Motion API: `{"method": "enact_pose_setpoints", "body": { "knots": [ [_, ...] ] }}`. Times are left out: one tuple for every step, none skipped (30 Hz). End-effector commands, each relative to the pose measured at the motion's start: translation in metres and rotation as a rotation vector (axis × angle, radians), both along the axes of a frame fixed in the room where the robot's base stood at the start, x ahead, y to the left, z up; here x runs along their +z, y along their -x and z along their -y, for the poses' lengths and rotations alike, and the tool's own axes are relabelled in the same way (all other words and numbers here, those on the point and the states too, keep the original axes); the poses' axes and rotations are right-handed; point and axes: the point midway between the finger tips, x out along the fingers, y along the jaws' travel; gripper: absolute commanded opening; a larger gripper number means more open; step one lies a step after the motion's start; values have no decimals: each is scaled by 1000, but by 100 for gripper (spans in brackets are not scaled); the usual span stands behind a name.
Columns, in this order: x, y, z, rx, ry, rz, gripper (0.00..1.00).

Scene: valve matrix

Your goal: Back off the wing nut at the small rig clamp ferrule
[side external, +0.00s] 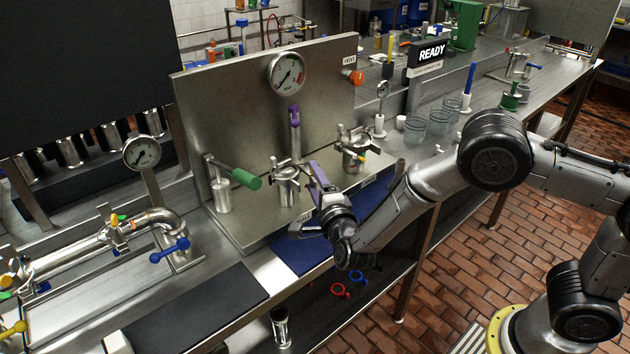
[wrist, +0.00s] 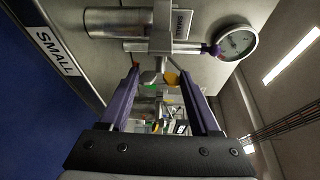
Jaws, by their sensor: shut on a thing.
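The small rig (side external: 287,186) is a steel canister with a clamp around its neck, standing on the steel plate. In the wrist view its steel body (wrist: 115,22) lies across the top, with the clamp ferrule (wrist: 161,38) beside it. My gripper (side external: 314,172) is at the right side of this clamp. Its two purple fingers (wrist: 161,70) reach to the clamp in the wrist view. A small silver piece (wrist: 150,77), which looks like the wing nut, lies between the fingers. The exact contact is small and partly hidden by the fingers. In the side view the nut is hidden.
A second clamped canister (side external: 354,155) stands close to the right. A green-handled valve (side external: 246,179) is to the left. A pressure gauge (side external: 287,72) sits above, and a steel panel (side external: 230,110) stands behind. A blue mat (side external: 300,255) lies in front.

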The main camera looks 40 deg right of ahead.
Motion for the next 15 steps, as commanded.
{"method": "enact_pose_setpoints", "body": {
  "knots": [
    [0, 0, -1, 2, 0, -1, 69],
    [0, 0, -1, 2, 0, -1, 74],
    [0, 0, -1, 2, 0, -1, 76],
    [0, 0, -1, 2, 0, -1, 76],
    [0, 0, 0, 1, 0, -1, 76],
    [0, 0, 0, 1, 0, -1, 76],
    [0, 0, 0, 1, -1, 0, 76],
    [0, 0, 0, 1, -1, 0, 76],
    [0, 0, 0, 1, -1, 0, 76],
    [0, 0, 0, 1, -1, 0, 76],
    [0, 0, -1, 1, -1, 0, 76],
    [0, 1, -1, 1, -1, 0, 76],
    [0, 3, -2, 2, -1, 0, 76],
    [0, 4, -3, 2, -1, 0, 76],
    [0, 8, -4, 2, -2, 0, 76]
  ]
}}
